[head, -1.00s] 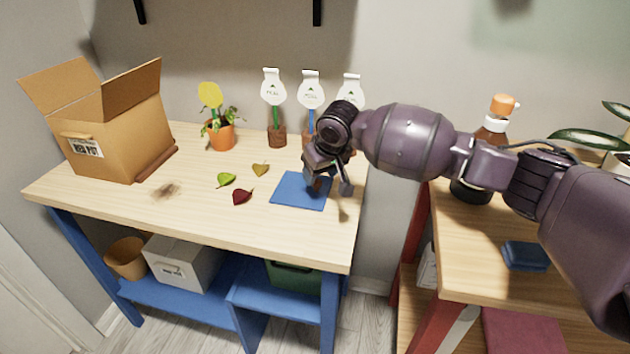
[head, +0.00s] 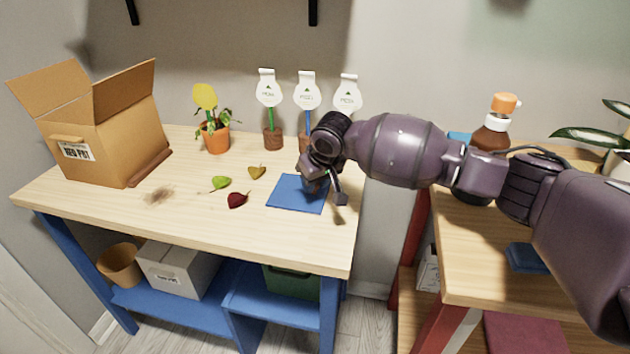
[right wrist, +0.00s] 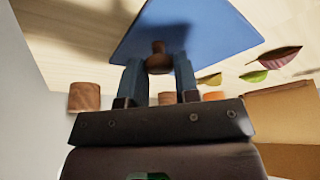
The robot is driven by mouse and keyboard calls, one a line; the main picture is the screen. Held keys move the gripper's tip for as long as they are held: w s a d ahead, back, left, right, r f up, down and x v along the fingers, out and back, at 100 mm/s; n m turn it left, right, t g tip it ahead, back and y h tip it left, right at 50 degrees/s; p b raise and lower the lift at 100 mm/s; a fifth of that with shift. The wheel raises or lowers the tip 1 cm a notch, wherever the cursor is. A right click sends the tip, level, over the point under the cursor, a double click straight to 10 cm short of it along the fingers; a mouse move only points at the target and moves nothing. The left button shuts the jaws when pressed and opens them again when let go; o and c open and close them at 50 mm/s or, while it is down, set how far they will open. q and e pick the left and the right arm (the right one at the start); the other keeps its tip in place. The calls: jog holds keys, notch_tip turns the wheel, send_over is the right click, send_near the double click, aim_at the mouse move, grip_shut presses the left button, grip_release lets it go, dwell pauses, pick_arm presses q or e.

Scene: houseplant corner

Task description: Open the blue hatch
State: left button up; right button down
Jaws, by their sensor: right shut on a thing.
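The blue hatch (head: 290,192) is a flat square panel in the top of the light wooden bench. It looks closed in the head view. It also fills the upper middle of the right wrist view (right wrist: 205,30). My right gripper (head: 323,187) is over the hatch's right part. In the right wrist view its two fingers (right wrist: 160,75) are closed around a small brown knob (right wrist: 158,62) on the hatch. The knob is hidden behind the gripper in the head view. My left gripper is not in view.
Leaves (head: 237,200) lie left of the hatch. An open cardboard box (head: 100,135), a potted plant (head: 216,138) and several labelled plant markers (head: 269,90) stand on the bench. A bottle with an orange cap (head: 492,135) stands on the right table.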

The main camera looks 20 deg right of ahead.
jog(key=shift+s+d+r, duration=0.1)
jog(key=shift+d, duration=0.05)
jog(key=d+p, duration=0.1)
jog(key=s+d+p, duration=0.1)
jog(key=shift+s+d+r+p, duration=0.15)
jog(key=shift+s+r+p, duration=0.1)
jog(key=shift+r+p, duration=0.15)
jog(key=s+d+p, duration=0.1)
jog(key=d, duration=0.1)
jog(key=s+d+p, duration=0.1)
jog(key=s+d, duration=0.1)
jog(key=s+d+p, duration=0.1)
jog(key=d+p, duration=0.1)
jog(key=d, duration=0.1)
jog(key=shift+s+f, duration=0.25)
jog(key=shift+s, duration=0.15)
jog(key=shift+s+d+f, duration=0.1)
jog(key=shift+s+d, duration=0.05)
jog(key=shift+d, duration=0.1)
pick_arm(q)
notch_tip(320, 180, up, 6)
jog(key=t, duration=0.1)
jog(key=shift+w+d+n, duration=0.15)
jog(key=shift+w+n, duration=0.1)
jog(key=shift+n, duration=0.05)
pick_arm(e)
jog(key=shift+d+f, duration=0.1)
jog(key=shift+f, duration=0.1)
